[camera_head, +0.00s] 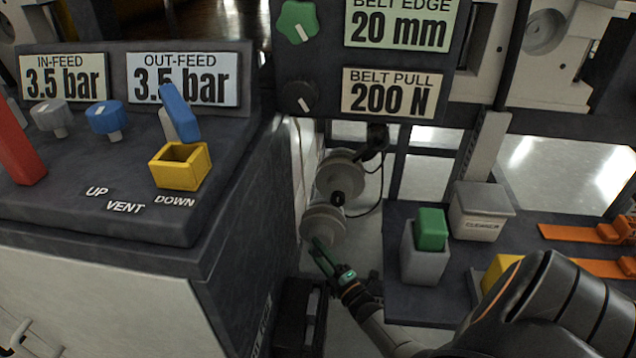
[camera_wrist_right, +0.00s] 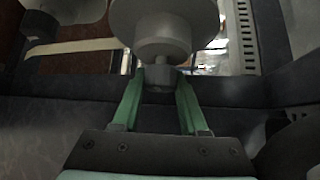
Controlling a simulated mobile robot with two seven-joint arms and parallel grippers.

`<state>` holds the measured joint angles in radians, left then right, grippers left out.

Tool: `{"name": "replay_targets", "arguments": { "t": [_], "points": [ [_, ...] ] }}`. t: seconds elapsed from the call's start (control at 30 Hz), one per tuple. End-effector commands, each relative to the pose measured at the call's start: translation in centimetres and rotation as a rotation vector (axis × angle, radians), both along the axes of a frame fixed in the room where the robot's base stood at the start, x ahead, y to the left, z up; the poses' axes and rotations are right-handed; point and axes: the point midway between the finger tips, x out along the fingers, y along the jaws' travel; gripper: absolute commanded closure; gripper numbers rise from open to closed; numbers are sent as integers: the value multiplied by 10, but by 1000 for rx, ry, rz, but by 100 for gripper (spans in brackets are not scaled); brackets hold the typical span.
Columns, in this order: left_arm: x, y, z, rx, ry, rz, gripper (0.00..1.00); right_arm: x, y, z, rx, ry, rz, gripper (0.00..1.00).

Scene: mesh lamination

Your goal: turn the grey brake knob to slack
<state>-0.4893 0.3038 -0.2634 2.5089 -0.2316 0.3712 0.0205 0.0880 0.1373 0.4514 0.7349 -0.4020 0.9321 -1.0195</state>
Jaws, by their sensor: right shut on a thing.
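My right gripper (camera_head: 322,246) reaches in from the lower right, between the dark console and the bench. Its green fingers are at the front of the lower grey round spool (camera_head: 324,222). In the right wrist view my right gripper (camera_wrist_right: 159,84) has its two fingers on either side of a small grey knob (camera_wrist_right: 160,76) at the end of a stepped grey hub, shut on it. I take this small knob to be the brake knob. No slack mark is legible on it, so its setting cannot be read. My left gripper is not in view.
The console (camera_head: 120,215) with a blue lever and a yellow guard (camera_head: 180,165) stands left. A second grey spool (camera_head: 340,172) sits just behind. The bench on the right holds a green block (camera_head: 431,228) in a grey holder and a cleaner box (camera_head: 482,210).

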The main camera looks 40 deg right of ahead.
Motion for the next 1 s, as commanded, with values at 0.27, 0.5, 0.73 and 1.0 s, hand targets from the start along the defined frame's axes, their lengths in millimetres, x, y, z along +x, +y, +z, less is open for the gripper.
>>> {"name": "replay_targets", "arguments": {
  "t": [0.27,0.5,0.73,1.0],
  "points": [
    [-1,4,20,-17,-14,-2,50,0,1,0,-75,96,1,100],
    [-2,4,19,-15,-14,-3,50,0,1,0,-74,94,1,55],
    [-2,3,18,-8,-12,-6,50,0,0,0,-74,94,1,29],
    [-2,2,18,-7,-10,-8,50,-1,0,0,-74,94,1,27]
  ]
}}
